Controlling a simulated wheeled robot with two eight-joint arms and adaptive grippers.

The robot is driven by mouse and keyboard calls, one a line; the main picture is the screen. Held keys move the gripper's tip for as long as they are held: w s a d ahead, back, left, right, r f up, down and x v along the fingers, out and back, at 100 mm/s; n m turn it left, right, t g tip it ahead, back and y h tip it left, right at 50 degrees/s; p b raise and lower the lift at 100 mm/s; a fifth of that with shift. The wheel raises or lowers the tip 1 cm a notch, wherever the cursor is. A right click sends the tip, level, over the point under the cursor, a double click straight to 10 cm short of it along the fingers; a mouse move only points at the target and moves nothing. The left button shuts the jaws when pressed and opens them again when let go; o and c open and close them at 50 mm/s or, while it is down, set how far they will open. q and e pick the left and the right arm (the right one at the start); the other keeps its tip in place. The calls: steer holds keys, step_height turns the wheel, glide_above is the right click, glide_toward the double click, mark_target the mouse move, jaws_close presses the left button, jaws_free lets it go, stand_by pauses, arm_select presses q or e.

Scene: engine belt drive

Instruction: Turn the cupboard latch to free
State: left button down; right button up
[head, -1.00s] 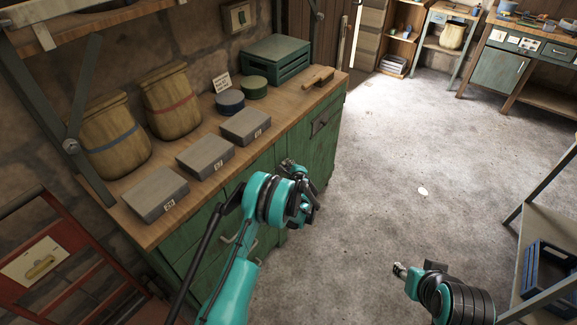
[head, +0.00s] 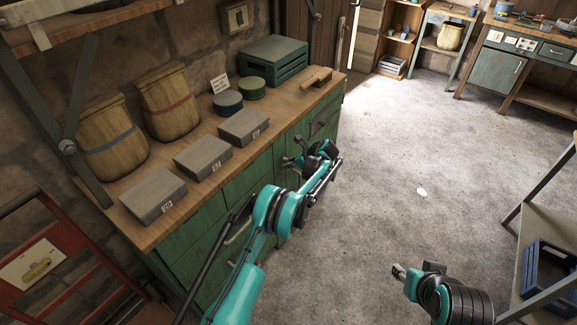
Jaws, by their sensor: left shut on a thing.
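The green cupboard (head: 262,178) stands under the wooden worktop, its doors and drawers facing the open floor. My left gripper (head: 291,162) is at the cupboard's front, below the worktop edge, with its fingers against the door side. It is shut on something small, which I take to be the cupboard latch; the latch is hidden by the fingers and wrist. Whether the latch is turned cannot be seen. My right gripper (head: 399,272) is low at the right over bare floor, away from the cupboard; its fingers are too small to read.
On the worktop (head: 143,232) are several grey boxes (head: 203,157), two sacks (head: 168,102), round tins (head: 228,102), a green crate (head: 273,62) and a brush (head: 317,77). A red rack (head: 60,262) stands left. A shelf with a blue crate (head: 548,270) is right.

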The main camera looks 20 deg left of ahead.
arm_select(q)
steer(key=shift+g, duration=0.5)
steer(key=shift+y, duration=0.3)
steer(key=c, duration=1.5)
jaws_free()
steer(key=shift+w+a, duration=0.1)
steer(key=v, duration=1.2)
